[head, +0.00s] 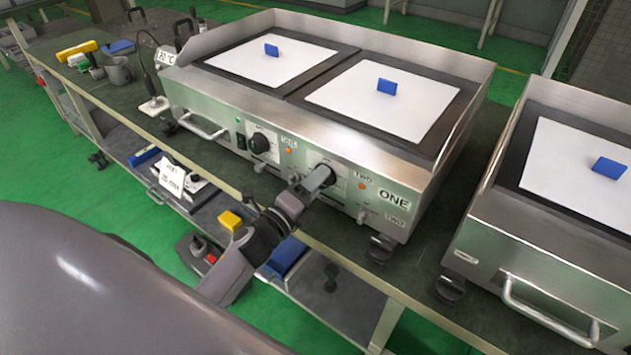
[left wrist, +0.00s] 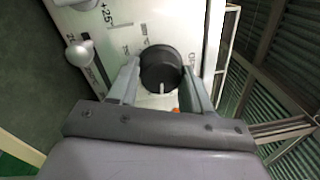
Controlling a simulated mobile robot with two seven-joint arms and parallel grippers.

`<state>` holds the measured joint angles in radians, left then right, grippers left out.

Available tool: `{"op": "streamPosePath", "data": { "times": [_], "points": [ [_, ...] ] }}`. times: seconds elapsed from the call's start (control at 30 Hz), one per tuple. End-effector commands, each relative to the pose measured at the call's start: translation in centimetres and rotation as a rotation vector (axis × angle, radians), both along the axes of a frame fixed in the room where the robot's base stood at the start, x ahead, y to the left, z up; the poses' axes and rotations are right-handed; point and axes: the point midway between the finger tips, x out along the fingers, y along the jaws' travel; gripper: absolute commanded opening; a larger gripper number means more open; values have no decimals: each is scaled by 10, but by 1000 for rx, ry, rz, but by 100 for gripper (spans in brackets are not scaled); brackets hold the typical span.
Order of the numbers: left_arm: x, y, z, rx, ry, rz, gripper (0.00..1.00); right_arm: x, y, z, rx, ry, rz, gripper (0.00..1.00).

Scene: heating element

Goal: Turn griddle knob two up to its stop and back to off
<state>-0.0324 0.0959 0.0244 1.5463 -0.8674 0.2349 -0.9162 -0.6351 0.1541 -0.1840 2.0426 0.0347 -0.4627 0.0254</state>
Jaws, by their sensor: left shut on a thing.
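The griddle (head: 290,128) stands on the bench with two knobs on its front panel. Knob two (head: 328,172) is the right one, marked TWO, and my left gripper (head: 318,180) is at it. In the left wrist view the black round knob (left wrist: 160,68) sits between the two fingers of my left gripper (left wrist: 160,88), which is shut on it. A white pointer mark shows on the knob's lower side in that view. The other knob (head: 262,143) is black, further left, and free. My right gripper is not in view.
A second griddle (head: 560,190) stands to the right, with a front handle (head: 545,318). White sheets with blue blocks (head: 387,86) lie on the plates. A handle (head: 203,126) and small tap-like fittings stick out of the front panel. Tools and a mug (head: 118,70) stand at the left.

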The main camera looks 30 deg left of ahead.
Motion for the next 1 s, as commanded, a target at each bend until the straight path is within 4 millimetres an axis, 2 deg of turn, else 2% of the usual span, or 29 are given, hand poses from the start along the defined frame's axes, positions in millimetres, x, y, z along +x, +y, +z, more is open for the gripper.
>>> {"op": "streamPosePath", "data": {
  "times": [1.0],
  "points": [
    [-1,-3,1,-960,138,1,19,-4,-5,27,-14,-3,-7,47]
  ]
}}
